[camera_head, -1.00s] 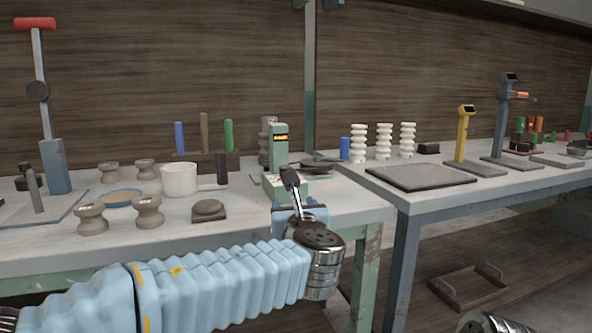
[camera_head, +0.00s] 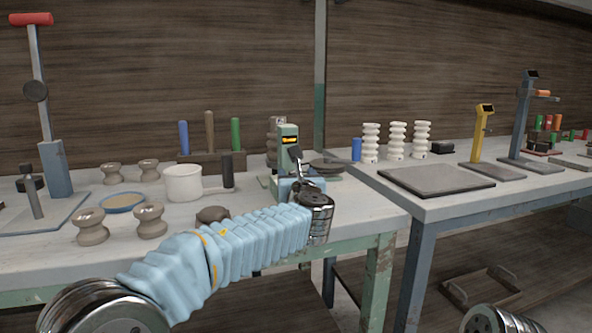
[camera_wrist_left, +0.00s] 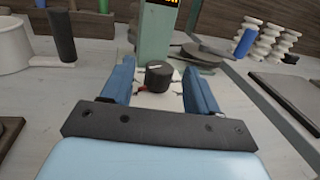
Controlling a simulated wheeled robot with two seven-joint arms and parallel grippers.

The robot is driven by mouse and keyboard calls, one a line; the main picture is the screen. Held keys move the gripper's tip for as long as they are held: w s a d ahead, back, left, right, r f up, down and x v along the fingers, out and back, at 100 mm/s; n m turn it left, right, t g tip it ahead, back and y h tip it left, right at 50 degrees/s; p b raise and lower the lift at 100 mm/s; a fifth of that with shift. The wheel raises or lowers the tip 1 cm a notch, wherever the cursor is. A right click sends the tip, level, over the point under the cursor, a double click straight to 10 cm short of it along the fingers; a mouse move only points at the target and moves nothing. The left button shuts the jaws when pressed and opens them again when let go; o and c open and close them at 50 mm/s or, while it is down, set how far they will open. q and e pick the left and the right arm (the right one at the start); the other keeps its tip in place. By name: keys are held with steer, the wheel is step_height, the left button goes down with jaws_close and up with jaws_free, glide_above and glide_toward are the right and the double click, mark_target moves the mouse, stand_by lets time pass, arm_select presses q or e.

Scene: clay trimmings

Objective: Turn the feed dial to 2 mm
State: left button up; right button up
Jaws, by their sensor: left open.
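The green machine (camera_head: 288,133) with a small lit orange display stands near the right end of the left bench. Its green post also shows in the left wrist view (camera_wrist_left: 157,38). The feed dial (camera_wrist_left: 159,77) is a dark round knob on the pale base in front of the post, with a small red mark at its left and dark tick marks around it. My left gripper (camera_wrist_left: 160,68) is open, its blue fingers on either side of the dial, apart from it. In the head view my left gripper (camera_head: 298,178) covers the machine's front, hiding the dial.
A white mug (camera_head: 183,183) and several clay spools (camera_head: 150,220) stand left of the machine. A dark disc (camera_head: 328,165) lies just right of it. A rack (camera_head: 212,161) of coloured handles stands behind. A dark slab (camera_head: 436,179) lies on the right bench.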

arm_select(q)
steer(key=shift+w+a, duration=0.15)
steer(key=shift+w, duration=0.8)
steer(key=shift+c, duration=0.4)
steer(key=c, duration=0.9)
steer(key=shift+c, duration=0.2)
steer(key=shift+h, duration=0.3)
